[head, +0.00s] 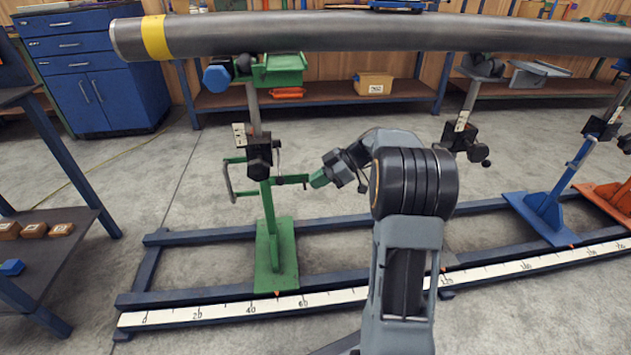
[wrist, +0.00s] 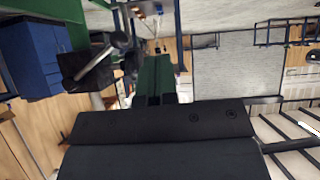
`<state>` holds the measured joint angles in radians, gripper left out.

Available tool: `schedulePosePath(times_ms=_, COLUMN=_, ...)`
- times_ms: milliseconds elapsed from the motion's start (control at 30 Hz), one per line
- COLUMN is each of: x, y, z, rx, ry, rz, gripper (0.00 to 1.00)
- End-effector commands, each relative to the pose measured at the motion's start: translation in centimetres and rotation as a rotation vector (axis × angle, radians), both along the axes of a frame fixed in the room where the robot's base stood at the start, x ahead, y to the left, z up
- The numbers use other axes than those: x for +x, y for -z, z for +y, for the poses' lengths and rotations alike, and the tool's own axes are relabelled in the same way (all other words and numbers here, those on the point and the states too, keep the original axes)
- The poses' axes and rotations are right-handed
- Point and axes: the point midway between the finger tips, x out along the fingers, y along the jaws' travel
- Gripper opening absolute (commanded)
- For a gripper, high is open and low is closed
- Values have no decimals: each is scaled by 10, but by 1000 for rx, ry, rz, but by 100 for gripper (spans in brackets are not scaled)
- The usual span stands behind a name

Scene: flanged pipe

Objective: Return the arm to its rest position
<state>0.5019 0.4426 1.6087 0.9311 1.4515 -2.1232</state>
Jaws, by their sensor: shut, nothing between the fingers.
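My arm reaches from the lower right of the head view toward the green pipe stand (head: 275,245). My gripper (head: 292,180) has green fingers and points left, close beside the green stand's post, below its dark clamp knob (head: 259,155). I cannot tell whether it touches the stand. In the wrist view the green fingers (wrist: 155,82) lie together, with nothing seen between them. A dark knob with a bar handle (wrist: 100,65) shows just left of the fingers there.
The grey pipe (head: 380,33) with a yellow band runs across above the stands. The blue base rail (head: 190,236) carries a white scale (head: 215,308). A blue stand (head: 540,210) and an orange stand (head: 610,198) are at right. A dark shelf (head: 45,245) stands at left. Open floor lies behind the rail.

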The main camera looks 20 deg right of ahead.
Motion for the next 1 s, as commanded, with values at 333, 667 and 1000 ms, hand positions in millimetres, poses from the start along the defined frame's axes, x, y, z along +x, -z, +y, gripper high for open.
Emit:
schedulePosePath(times_ms=333, x=0, y=0, z=0, rx=0, ry=1, rz=-1, gripper=0)
schedulePosePath(times_ms=667, x=-24, y=-74, z=28, rx=-78, ry=84, rz=176, gripper=0)
schedulePosePath(times_ms=1000, x=-100, y=-216, z=77, rx=-308, ry=429, rz=517, gripper=0)
